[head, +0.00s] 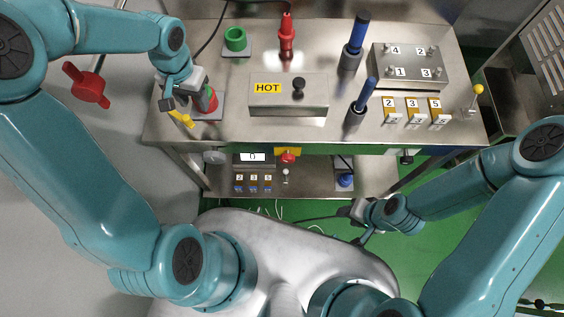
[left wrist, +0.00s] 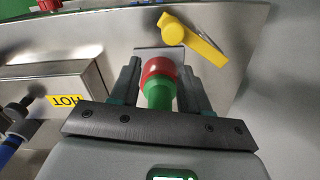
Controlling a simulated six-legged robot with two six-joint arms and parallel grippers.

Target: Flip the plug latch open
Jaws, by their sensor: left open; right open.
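A red and green plug (head: 208,101) stands on a grey plate at the left end of the steel bench. A yellow latch (head: 181,118) is beside it, near the bench's front left edge. In the left wrist view the latch (left wrist: 196,42) has a round hub and an arm slanting down to the right, beyond the plug (left wrist: 159,82). My left gripper (head: 186,102) is open over the plug; in the left wrist view the plug lies between its fingers (left wrist: 160,72). Contact cannot be told. My right gripper (head: 354,218) is open, low in front of the bench, away from the latch.
A HOT-labelled box (head: 288,95) stands right of the plug. A green socket (head: 235,39), red plug (head: 286,36) and blue-handled tools (head: 357,35) stand behind and right. A lower shelf (head: 220,178) holds a display. A red handle (head: 86,85) is left of the bench.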

